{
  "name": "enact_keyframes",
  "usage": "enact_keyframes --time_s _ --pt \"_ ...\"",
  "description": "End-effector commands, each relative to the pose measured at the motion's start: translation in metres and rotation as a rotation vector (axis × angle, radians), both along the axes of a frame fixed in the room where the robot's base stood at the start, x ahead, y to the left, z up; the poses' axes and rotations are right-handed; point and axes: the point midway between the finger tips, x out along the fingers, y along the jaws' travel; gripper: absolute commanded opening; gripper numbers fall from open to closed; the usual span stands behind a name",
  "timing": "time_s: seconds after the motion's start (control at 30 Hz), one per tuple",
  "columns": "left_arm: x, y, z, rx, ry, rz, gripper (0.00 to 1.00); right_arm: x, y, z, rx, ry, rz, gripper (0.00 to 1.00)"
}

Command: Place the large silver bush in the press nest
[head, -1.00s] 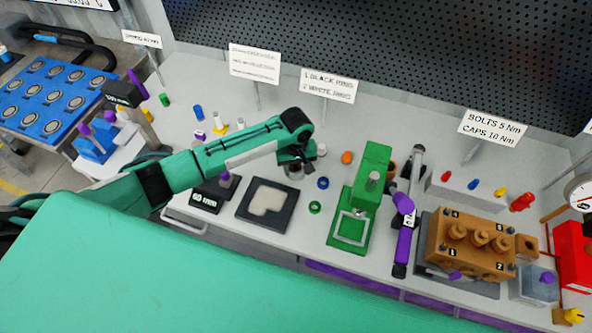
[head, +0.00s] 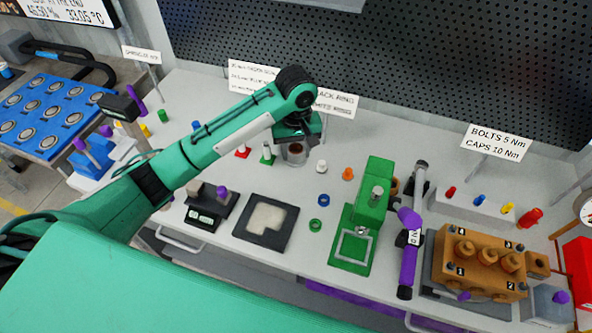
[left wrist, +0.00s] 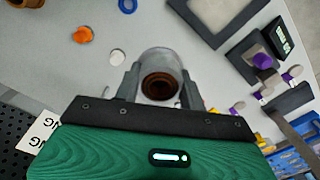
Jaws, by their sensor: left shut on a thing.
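My left gripper (head: 295,146) is shut on a silver bush (head: 295,156), a grey cylinder with a dark brown bore. In the left wrist view the bush (left wrist: 160,72) sits between the two fingers (left wrist: 160,85), its open end facing the camera. The bush appears held above the rear part of the bench, left of the press. The green press (head: 372,195) stands right of it, with a pale square frame, perhaps the nest, on its green base plate (head: 345,258). My right gripper is not in view.
An orange part (head: 347,174), a white part (head: 321,166), a blue ring (head: 323,200) and a green ring (head: 315,225) lie between bush and press. A dark tray (head: 265,222) and a scale (head: 203,217) are in front. A purple-handled tool (head: 408,262) stands right of the press.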

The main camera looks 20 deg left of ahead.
Motion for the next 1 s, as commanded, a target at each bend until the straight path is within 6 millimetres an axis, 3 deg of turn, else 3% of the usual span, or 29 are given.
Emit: enact_keyframes --time_s 0.2,0.57,1.0 --pt "0.001 0.000 0.037 -0.001 -0.003 0.000 0.10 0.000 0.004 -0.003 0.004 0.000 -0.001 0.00" --pt "-0.010 0.007 0.045 0.003 -0.008 -0.049 0.10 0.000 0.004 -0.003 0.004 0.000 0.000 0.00" --pt "-0.098 0.044 0.031 0.006 -0.008 -0.419 0.10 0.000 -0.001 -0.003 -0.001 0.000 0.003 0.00"
